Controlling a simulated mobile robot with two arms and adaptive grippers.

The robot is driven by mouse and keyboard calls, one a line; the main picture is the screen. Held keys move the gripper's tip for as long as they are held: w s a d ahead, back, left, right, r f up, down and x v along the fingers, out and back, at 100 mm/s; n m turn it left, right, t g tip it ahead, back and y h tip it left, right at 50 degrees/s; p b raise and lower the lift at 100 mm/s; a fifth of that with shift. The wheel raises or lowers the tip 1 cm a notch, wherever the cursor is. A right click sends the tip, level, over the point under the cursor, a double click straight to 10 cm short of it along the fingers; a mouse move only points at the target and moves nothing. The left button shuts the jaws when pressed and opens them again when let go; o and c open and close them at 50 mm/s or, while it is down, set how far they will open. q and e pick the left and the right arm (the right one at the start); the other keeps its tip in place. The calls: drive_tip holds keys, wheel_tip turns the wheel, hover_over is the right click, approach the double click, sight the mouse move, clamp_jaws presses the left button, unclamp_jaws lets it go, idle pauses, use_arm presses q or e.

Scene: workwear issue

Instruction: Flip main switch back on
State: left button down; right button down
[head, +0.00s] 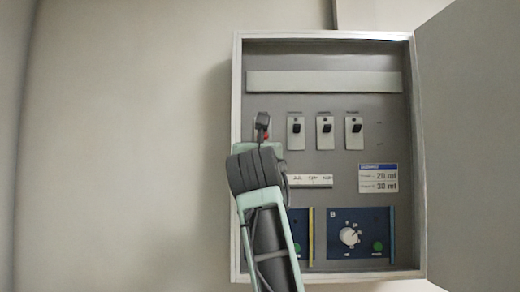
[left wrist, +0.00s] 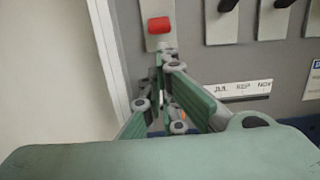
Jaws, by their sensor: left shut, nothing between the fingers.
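The red-handled switch, which I take as the main switch, is at the far left of the switch row; its red handle (left wrist: 160,25) sits lower on its plate than the black toggles on theirs. In the head view only a bit of red (head: 266,135) shows behind my left gripper (head: 262,121). In the left wrist view the left gripper (left wrist: 168,56) is shut and empty, its tips just below the red handle. Whether they touch the plate I cannot tell. My right gripper is not in view.
Three black-toggle switches (head: 326,127) stand to the right. Below are a date strip (head: 312,181), a blue-white label (head: 378,179) and a blue dial module (head: 374,224). The cabinet's frame (head: 237,85) is close on the left; its door (head: 470,120) is open at right.

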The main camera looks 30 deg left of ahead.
use_arm(q)
drive_tip(key=p+x, duration=0.1)
drive_tip(key=x, duration=0.3)
drive_tip(key=shift+w+p, duration=0.15)
drive_tip(key=shift+p, duration=0.25)
drive_tip(key=shift+a, duration=0.2)
